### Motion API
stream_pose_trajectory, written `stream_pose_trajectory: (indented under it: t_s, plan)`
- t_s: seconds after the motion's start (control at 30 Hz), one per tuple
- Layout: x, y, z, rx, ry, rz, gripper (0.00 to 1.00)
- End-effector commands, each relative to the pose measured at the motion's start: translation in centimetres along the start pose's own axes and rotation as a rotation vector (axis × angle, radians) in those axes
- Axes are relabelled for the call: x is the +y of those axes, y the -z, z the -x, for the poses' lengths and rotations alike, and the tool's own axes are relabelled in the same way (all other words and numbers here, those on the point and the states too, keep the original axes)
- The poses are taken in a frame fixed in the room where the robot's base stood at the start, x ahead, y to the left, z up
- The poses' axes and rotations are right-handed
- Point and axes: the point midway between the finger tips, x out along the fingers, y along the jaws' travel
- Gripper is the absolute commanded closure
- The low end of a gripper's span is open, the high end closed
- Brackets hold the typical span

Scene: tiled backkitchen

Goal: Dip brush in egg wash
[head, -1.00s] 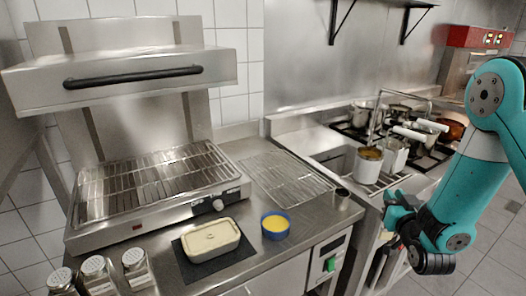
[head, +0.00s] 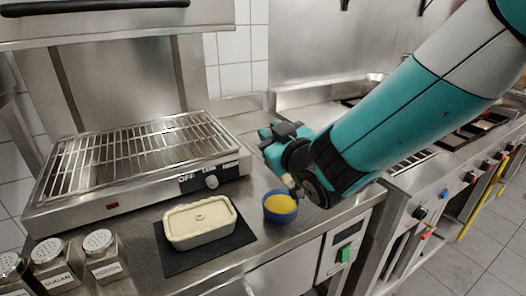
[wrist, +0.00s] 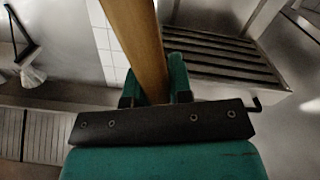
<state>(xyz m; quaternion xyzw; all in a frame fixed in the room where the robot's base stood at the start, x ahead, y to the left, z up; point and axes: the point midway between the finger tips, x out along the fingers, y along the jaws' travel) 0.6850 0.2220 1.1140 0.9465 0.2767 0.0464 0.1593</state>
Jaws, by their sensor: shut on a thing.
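My gripper (head: 272,140) is above and behind the small blue bowl of yellow egg wash (head: 281,204), on the steel counter. In the wrist view my gripper (wrist: 155,88) is shut on a wooden brush handle (wrist: 136,38), which runs up out of the picture between the two teal fingers. The bristles are not clearly visible in either view. In the head view my arm hides most of the brush, so I cannot tell whether it touches the egg wash. A cream loaf dish (head: 198,222) with a pale top sits left of the bowl on a dark mat (head: 170,260).
A grill with a wire rack (head: 140,150) stands behind the dish. Several shakers (head: 104,256) stand at the front left. My arm covers part of the counter and stove on the right. Bare counter (head: 250,255) lies in front of the bowl.

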Motion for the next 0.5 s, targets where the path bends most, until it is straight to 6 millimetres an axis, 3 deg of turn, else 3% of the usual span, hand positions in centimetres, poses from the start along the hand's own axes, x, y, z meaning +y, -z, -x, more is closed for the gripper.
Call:
stream_pose_trajectory:
  t_s: [0.03,0.2,0.5]
  plan:
    - [-1.0,0.4,0.0,0.009,0.014,0.008,1.00]
    - [-2.0,0.8,0.0,0.010,0.027,0.018,1.00]
    - [-2.7,-1.6,0.0,0.010,0.026,0.017,1.00]
